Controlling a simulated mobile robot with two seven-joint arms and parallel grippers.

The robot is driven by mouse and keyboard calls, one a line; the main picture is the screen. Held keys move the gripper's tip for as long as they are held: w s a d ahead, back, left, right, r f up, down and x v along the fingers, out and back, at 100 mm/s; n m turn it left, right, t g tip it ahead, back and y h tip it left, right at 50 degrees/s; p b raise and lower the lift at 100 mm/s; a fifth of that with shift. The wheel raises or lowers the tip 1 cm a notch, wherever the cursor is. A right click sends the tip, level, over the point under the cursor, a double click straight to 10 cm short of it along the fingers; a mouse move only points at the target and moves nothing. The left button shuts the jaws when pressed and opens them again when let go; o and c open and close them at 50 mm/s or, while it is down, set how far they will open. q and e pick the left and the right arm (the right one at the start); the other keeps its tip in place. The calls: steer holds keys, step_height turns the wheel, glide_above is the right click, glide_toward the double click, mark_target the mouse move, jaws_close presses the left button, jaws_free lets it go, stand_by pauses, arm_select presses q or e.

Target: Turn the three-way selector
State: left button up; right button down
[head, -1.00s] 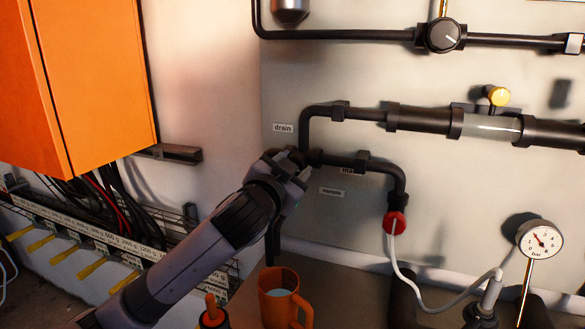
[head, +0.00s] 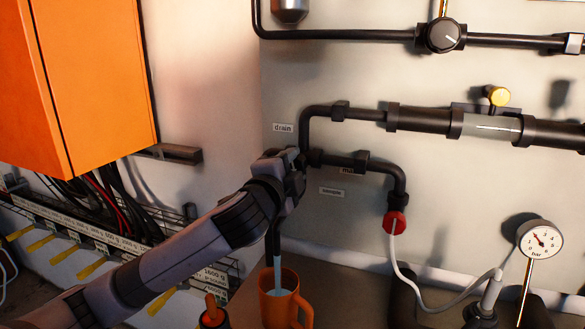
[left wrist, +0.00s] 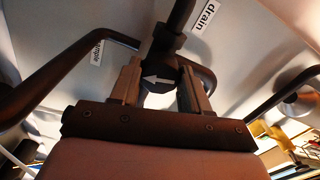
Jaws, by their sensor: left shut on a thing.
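The three-way selector (left wrist: 162,76) shows in the left wrist view as a dark knob with a white arrow, at the junction of dark pipes. The arrow points left in that view, to the side of the "sample" label (left wrist: 97,52); the "drain" label (left wrist: 208,14) is at the top. My left gripper (left wrist: 163,88) is shut on the selector, one finger on each side. In the head view my left gripper (head: 292,168) covers the selector. Below it, a pale stream (head: 277,270) runs from a dark spout into an orange mug (head: 278,308). My right gripper is out of view.
An orange cabinet (head: 90,80) hangs at the upper left, above cables and a wire rack. A red fitting (head: 394,223) with a white hose and a pressure gauge (head: 540,240) are at the right. An orange-handled tool (head: 211,312) stands beside the mug.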

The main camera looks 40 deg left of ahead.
arm_select(q)
steer(key=shift+f+m, duration=0.1)
steer(key=shift+m, duration=0.3)
steer(key=o, duration=1)
steer(key=shift+o, duration=0.2)
steer(key=shift+b+v, duration=0.7)
steer(key=shift+v, duration=2.9)
